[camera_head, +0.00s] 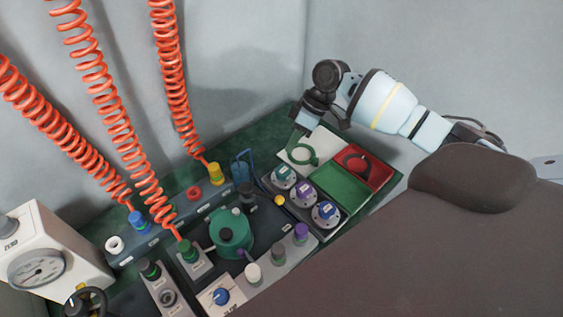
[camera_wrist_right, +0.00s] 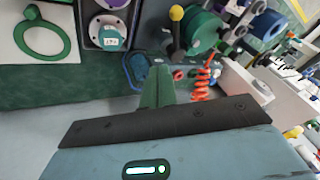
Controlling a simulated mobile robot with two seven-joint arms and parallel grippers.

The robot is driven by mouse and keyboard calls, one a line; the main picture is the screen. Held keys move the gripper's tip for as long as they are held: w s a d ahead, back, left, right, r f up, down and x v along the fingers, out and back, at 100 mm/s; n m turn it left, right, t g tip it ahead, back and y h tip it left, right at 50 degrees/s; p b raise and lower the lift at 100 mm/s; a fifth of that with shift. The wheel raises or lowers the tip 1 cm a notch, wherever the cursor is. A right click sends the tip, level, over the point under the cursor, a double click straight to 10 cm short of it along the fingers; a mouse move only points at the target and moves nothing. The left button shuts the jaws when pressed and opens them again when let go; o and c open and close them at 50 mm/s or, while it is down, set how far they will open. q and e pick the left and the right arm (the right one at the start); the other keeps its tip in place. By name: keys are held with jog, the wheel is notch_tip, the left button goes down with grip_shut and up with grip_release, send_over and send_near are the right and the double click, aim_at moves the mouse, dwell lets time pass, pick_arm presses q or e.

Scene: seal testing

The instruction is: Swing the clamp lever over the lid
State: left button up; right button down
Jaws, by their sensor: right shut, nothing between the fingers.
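A round green vessel with a dark knob on top (camera_head: 232,235) stands mid-bench in the head view; its green side also shows in the right wrist view (camera_wrist_right: 206,28). I cannot tell the lid from the body. A yellow knob (camera_head: 280,200) sits to its right; in the right wrist view the yellow ball (camera_wrist_right: 176,13) tops a dark upright lever, apparently the clamp lever, beside the vessel and not over it. My right gripper (camera_head: 298,138) is above the bench's back edge, apart from both. Its green fingers (camera_wrist_right: 158,85) are shut and empty. My left gripper is out of view.
A tray with several capped discs (camera_head: 304,194), a white card with a green ring (camera_head: 325,142) and green and red trays (camera_head: 342,185) lie right of the vessel. Orange coiled hoses (camera_head: 105,85) hang at left. A gauge box (camera_head: 50,250) stands front left. A blue hook-shaped item (camera_head: 241,165) stands behind.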

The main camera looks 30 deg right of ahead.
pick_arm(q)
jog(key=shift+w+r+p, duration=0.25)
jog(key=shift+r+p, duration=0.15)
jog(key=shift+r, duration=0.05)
pick_arm(e)
jog(key=s+a+x, duration=0.1)
jog(key=s+x, duration=0.1)
jog(key=x, duration=1)
jog(key=shift+a+r, duration=0.25)
jog(key=shift+a, duration=0.05)
